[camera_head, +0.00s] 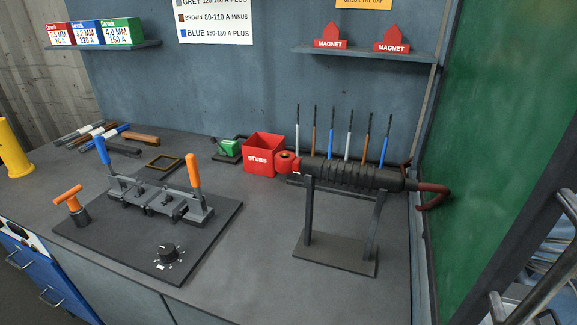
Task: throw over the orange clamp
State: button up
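The orange clamp is a toggle clamp with an orange handle (194,172), at the right end of a grey fixture (160,203). Its handle stands nearly upright, tilted slightly to the left at the top. A matching clamp with a blue handle (101,151) stands at the fixture's left end, also tilted left. The fixture sits on a dark plate (105,238) on the bench. My gripper is not in view.
A red STUBS box (263,155) stands behind, to the right. A black ribbed tool (350,175) rests on a stand (336,254) at the right. The front bench middle is clear.

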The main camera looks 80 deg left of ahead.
aim_at(190, 159)
jog(key=i, duration=0.2)
jog(key=u, duration=2.9)
jog(key=k, duration=0.65)
jog(key=u, duration=0.85)
jog(key=i, duration=1.4)
jog(key=z, duration=0.65)
